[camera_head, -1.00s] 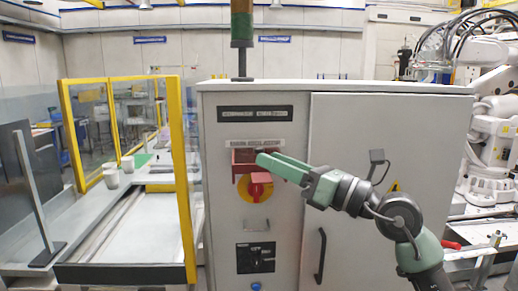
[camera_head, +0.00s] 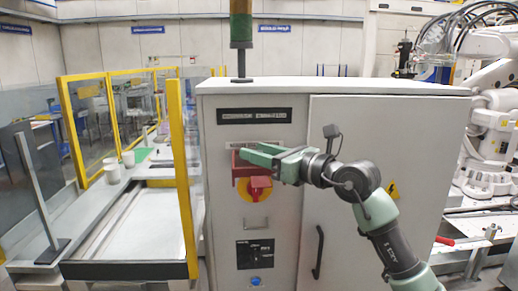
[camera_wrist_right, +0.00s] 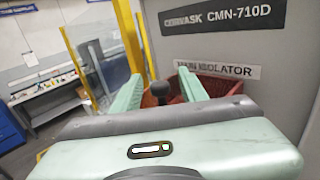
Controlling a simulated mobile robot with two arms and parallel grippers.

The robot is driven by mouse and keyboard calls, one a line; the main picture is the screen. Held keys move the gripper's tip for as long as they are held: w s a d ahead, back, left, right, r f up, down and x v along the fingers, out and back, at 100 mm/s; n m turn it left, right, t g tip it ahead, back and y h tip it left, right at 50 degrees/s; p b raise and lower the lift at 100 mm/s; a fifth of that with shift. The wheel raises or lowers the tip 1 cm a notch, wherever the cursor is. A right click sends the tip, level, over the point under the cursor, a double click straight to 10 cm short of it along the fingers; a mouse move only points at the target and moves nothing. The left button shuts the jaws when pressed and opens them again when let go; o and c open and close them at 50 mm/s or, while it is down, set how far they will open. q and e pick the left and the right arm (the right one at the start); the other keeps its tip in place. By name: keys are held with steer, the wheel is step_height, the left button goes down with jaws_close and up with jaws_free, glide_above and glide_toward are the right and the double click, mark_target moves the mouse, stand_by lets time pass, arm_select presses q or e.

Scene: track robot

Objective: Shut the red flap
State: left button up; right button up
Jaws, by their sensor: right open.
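The red flap (camera_head: 243,170) is on the front of the grey cabinet (camera_head: 222,226). It sticks out above a red rotary switch (camera_head: 260,189) on a yellow disc, which is uncovered below it. My right gripper (camera_head: 244,154) reaches in from the right, across the flap's top, and hides part of it. In the right wrist view, the gripper (camera_wrist_right: 160,82) is open, with a dark round knob between its fingers. The flap (camera_wrist_right: 217,86) shows behind and right of the right finger. I cannot tell whether they touch. My left gripper is not seen.
A cabinet door with a dark handle (camera_head: 319,252) is right of the switch panel. A yellow-framed guard (camera_head: 186,185) stands close on the left, by a bench with white cups (camera_head: 112,174). A white robot arm (camera_head: 493,125) is at far right.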

jaws_close()
stand_by(1.4)
